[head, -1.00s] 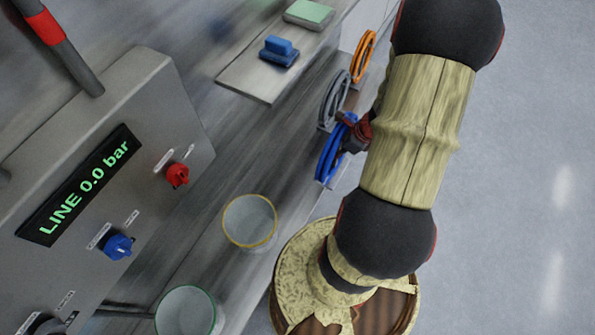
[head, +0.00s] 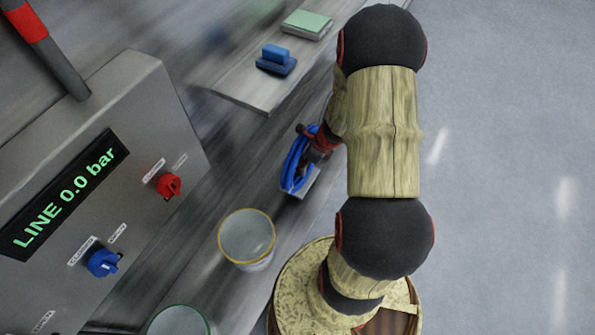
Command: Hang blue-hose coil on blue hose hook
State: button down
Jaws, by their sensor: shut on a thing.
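The blue-hose coil (head: 296,165) is a bright blue ring of hose, seen nearly edge-on, at the side of the grey machine. My gripper (head: 311,143), dark with red parts, is shut on its upper right side. Its fingertips are small and partly hidden by the coil. A small pale grey plate (head: 308,184) shows just below and right of the coil; I cannot tell whether they touch. The blue hose hook cannot be made out, and I cannot tell whether the coil rests on anything.
A grey shelf (head: 236,88) above holds a blue block (head: 277,57) and a green pad (head: 306,23). A yellow-rimmed cup (head: 247,238) and a green-rimmed cup (head: 180,322) stand below. A control panel (head: 70,165) fills the left. Open floor (head: 510,170) lies right.

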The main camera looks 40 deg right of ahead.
jog(key=shift+w+a+f+b, duration=0.25)
jog(key=shift+w+f+b, duration=0.05)
jog(key=shift+w+f, duration=0.6)
jog(key=shift+w+a+f+b, duration=0.15)
jog(key=shift+f+b, duration=0.65)
jog(key=shift+f, duration=0.75)
jog(key=shift+f, duration=0.2)
jog(key=c, duration=1.7)
grip_release()
jog(key=shift+c, duration=0.2)
jog(key=p+v, duration=0.1)
jog(key=v, duration=0.3)
jog(key=p+v, duration=0.2)
jog(key=v, duration=0.1)
jog(key=shift+w+r+p, duration=0.1)
jog(key=shift+r+p, duration=0.2)
jog(key=shift+r, duration=0.15)
